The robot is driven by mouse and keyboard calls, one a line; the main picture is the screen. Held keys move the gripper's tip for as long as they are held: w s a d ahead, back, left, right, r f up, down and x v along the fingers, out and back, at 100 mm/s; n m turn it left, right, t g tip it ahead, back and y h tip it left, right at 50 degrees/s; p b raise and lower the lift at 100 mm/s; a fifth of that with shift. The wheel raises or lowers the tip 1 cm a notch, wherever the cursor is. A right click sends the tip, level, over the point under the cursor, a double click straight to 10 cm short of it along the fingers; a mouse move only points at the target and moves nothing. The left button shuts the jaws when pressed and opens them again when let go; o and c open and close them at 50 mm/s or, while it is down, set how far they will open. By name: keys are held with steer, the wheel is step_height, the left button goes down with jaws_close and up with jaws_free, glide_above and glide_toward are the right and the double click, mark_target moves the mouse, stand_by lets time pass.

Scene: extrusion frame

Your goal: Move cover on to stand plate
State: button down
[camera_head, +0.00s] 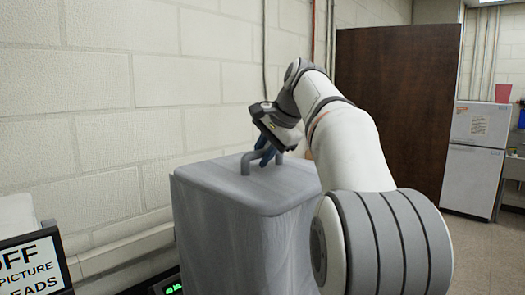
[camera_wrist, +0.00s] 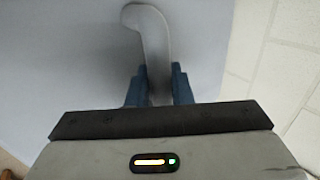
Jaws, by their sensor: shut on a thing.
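The cover (camera_head: 240,225) is a large grey box-like hood with rounded top edges and a bent handle (camera_head: 247,162) on its top. It stands in the middle of the head view, upright. My gripper (camera_head: 266,157) is at the top of the cover, with its blue fingers shut on the handle. In the wrist view, my gripper (camera_wrist: 160,85) has one blue finger on each side of the grey handle (camera_wrist: 150,35), and the cover's flat top (camera_wrist: 60,60) fills the left and middle. The cover's bottom is out of view. I cannot make out the stand plate.
A pale block wall (camera_head: 120,90) runs close behind the cover. A sign (camera_head: 32,265) and a device with a green display (camera_head: 172,288) are at the lower left. A dark brown panel (camera_head: 395,100) and a white fridge (camera_head: 474,150) stand farther back at right.

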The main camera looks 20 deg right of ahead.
stand_by(0.4)
steer(key=c, duration=1.2)
jaws_free()
steer(key=shift+f, duration=0.1)
steer(key=v, duration=0.8)
steer(key=p+v, duration=0.2)
steer(key=v, duration=0.8)
steer(key=shift+d, duration=0.1)
